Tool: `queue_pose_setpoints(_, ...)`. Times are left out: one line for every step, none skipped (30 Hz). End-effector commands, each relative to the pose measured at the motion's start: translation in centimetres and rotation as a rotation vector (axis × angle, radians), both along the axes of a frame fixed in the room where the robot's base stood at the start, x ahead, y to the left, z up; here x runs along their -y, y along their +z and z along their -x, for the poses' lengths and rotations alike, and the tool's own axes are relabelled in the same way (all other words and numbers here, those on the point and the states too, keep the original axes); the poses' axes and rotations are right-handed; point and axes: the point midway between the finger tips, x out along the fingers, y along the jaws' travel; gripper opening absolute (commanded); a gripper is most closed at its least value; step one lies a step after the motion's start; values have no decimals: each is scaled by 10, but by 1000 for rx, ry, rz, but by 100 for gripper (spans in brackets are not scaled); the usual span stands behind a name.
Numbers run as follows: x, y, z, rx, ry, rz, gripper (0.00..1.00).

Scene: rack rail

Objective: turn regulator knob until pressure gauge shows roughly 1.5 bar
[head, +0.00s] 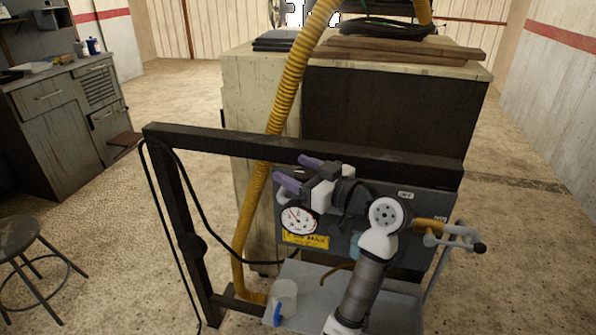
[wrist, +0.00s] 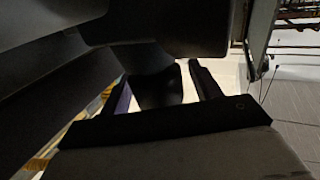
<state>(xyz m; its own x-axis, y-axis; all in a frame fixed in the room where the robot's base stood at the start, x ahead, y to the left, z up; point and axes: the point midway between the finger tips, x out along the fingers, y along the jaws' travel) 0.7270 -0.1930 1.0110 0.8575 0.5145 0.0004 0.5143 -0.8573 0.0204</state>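The round white pressure gauge (head: 300,219) sits at the left of the grey panel (head: 430,212). Its thin needle seems to point up and left, but the scale is too small to read. My gripper (head: 291,169) is just above the gauge, in front of the black rail, its two purple-tipped fingers pointing left and spread apart with nothing clearly between them. I cannot make out the regulator knob in the head view; my gripper and arm cover part of the panel. In the wrist view, a dark shape (wrist: 158,88) shows between the fingers, with bright gaps beside it; I cannot tell what it is.
A yellow hose (head: 287,95) passes close to my gripper's left. A large cabinet (head: 245,90) stands behind; a stool (head: 20,237) is left.

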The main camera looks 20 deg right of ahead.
Motion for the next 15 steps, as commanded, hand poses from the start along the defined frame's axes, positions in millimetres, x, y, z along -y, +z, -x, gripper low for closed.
queue_pose_setpoints(0,0,0,0,0,0,63)
queue_pose_setpoints(0,0,0,0,0,0,63)
queue_pose_setpoints(0,0,0,0,0,0,63)
queue_pose_setpoints(0,0,0,0,0,0,63)
queue_pose_setpoints(0,0,0,0,0,0,63)
queue_pose_setpoints(0,0,0,0,0,0,63)
queue_pose_setpoints(0,0,0,0,0,0,63)
queue_pose_setpoints(1,0,1,0,-1,0,63)
queue_pose_setpoints(2,-1,3,0,-1,0,63)
queue_pose_setpoints(3,-1,5,0,-2,0,63)
queue_pose_setpoints(5,-1,7,0,-2,0,63)
queue_pose_setpoints(8,-1,12,1,-3,0,63)
queue_pose_setpoints(11,-2,16,1,-4,0,63)
queue_pose_setpoints(14,-2,21,1,-4,1,63)
queue_pose_setpoints(18,-3,28,1,-6,0,63)
